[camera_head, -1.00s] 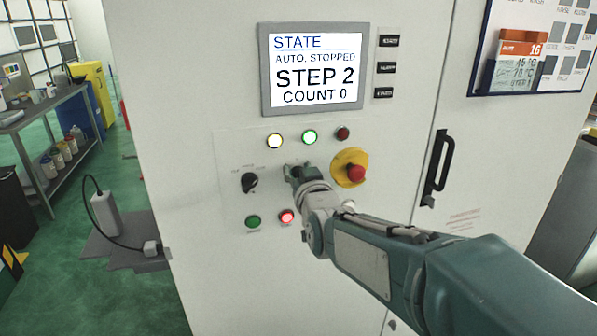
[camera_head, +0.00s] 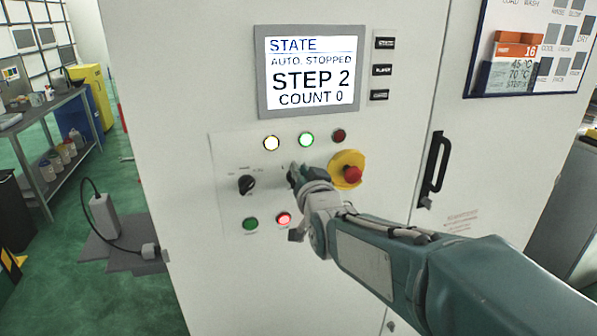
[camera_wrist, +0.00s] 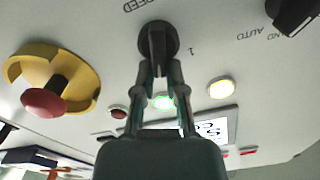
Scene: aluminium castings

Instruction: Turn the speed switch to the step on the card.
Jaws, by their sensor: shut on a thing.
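The speed switch (camera_wrist: 157,38) is a black knob on the pale panel, with SPEED lettering beside it in the wrist view, where the writing is upside down. My gripper (camera_wrist: 160,68) is shut on its raised grip. In the head view my gripper (camera_head: 299,176) is at the panel and hides most of the switch. The screen (camera_head: 308,72) reads STATE, AUTO, STOPPED, STEP 2, COUNT 0. The card (camera_head: 516,62), orange on top, hangs at the upper right with 16, 45 °C, 70 °C and a STEP line whose number is too small to read surely.
A yellow-backed red emergency button (camera_head: 350,172) is close to the right of my gripper. A black mode knob (camera_head: 246,185) is to the left. Lit yellow (camera_head: 271,143) and green (camera_head: 306,139) lamps sit above, a red-lit button (camera_head: 284,219) below. A door handle (camera_head: 434,170) is farther right.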

